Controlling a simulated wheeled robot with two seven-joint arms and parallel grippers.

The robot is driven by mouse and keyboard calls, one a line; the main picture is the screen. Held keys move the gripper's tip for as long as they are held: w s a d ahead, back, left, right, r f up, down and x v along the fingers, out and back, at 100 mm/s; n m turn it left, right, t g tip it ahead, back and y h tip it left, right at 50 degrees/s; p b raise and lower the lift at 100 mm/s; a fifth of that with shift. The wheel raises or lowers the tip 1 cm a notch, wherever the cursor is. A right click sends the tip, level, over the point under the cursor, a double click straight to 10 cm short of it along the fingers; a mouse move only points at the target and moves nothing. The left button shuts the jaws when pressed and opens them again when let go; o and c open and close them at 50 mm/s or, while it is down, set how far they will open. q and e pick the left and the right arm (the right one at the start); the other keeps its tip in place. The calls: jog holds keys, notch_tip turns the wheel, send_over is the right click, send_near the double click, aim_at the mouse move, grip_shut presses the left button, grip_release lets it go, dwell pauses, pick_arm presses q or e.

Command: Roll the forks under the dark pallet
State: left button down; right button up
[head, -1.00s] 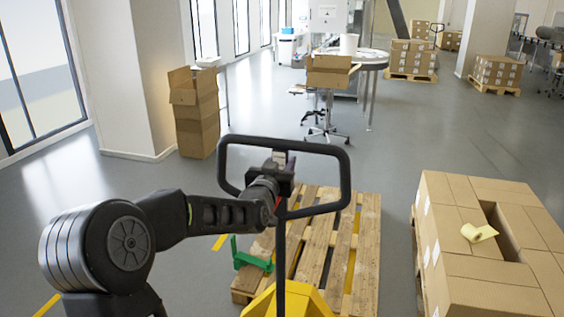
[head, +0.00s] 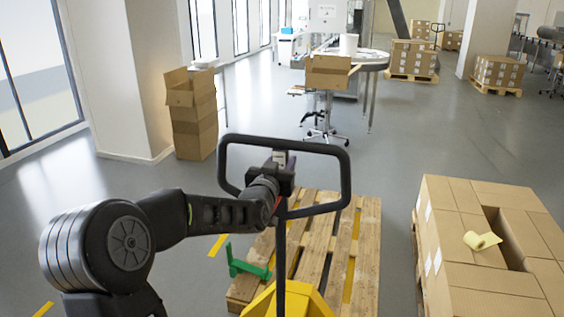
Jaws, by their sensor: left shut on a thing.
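My left gripper (head: 283,172) is shut on the black loop handle (head: 284,140) of a pallet jack, at the middle of the picture. The jack's black shaft runs down to its yellow body (head: 262,303) at the bottom edge. A light wooden slatted pallet (head: 372,240) lies just beyond the yellow body. Yellow strips show between its slats; I cannot tell whether they are forks or floor tape. No pallet that looks clearly dark is near. My right gripper is not in view.
A green bracket (head: 245,262) is at the pallet's left side. A big carton stack (head: 480,290) with a yellow roll stands close on the right. Tall open cartons (head: 194,130) stand by a pillar. A stool (head: 325,130) and round table are ahead; grey floor lies between.

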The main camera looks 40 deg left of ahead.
pick_arm(q)
jog(key=shift+w+a+f, duration=0.1)
jog(key=shift+w+f, duration=0.05)
jog(key=c, duration=1.2)
grip_release()
jog(key=shift+w+f, duration=0.1)
jog(key=shift+w, duration=0.1)
jog(key=o, duration=0.4)
jog(key=shift+c, duration=0.2)
jog(key=shift+s, duration=0.1)
jog(key=shift+s+d+b, duration=0.2)
jog(key=shift+s+b, duration=0.1)
jog(key=shift+s, duration=0.25)
jog(key=b+v, duration=0.2)
jog(key=v, duration=0.4)
jog(key=shift+s+d, duration=0.15)
jog(key=shift+s, duration=0.1)
